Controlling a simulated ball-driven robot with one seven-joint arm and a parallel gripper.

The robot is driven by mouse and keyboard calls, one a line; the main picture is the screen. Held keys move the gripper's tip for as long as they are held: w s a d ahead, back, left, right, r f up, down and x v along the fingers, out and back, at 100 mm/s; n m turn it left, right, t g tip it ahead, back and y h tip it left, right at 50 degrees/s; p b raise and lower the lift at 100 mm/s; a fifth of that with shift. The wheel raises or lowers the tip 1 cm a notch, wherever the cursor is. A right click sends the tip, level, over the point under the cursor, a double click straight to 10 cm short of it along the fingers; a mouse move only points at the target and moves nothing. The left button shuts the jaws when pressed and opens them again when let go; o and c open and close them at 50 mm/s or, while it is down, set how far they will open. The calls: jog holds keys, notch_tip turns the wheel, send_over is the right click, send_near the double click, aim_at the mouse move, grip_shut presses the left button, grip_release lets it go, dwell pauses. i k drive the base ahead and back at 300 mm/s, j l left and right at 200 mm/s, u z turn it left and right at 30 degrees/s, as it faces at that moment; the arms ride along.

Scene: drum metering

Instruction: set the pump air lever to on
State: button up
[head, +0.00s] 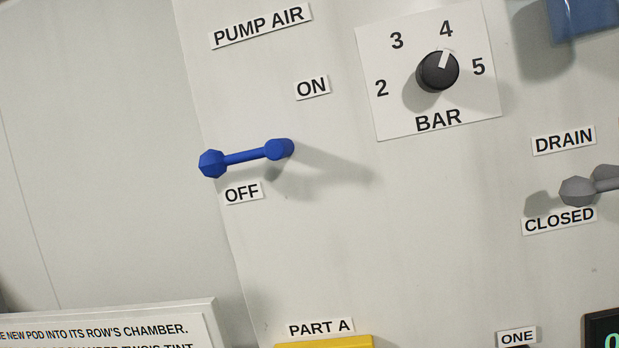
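The pump air lever (245,157) is blue, with a round pivot at its right end and a faceted knob at its left end. It lies nearly level in the tilted picture, its knob pointing left, just above the OFF label (242,193). The ON label (312,87) is above and to the right of the pivot. The PUMP AIR label (262,26) is at the top. My gripper is not in view, and nothing touches the lever.
A black BAR knob (438,70) on a white plate points near 4. A grey drain lever (580,190) is at the right edge above CLOSED. A yellow part (325,343) shows under PART A. A white instruction sign (110,325) is at lower left. The panel around the blue lever is clear.

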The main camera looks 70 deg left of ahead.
aim_at(214, 164)
jog(key=k+u, duration=0.15)
jog(key=u, duration=0.2)
jog(key=k+j+u, duration=0.1)
jog(key=u, duration=0.3)
jog(key=k+j+u, duration=0.1)
jog(key=u, duration=0.25)
jog(key=j, duration=0.1)
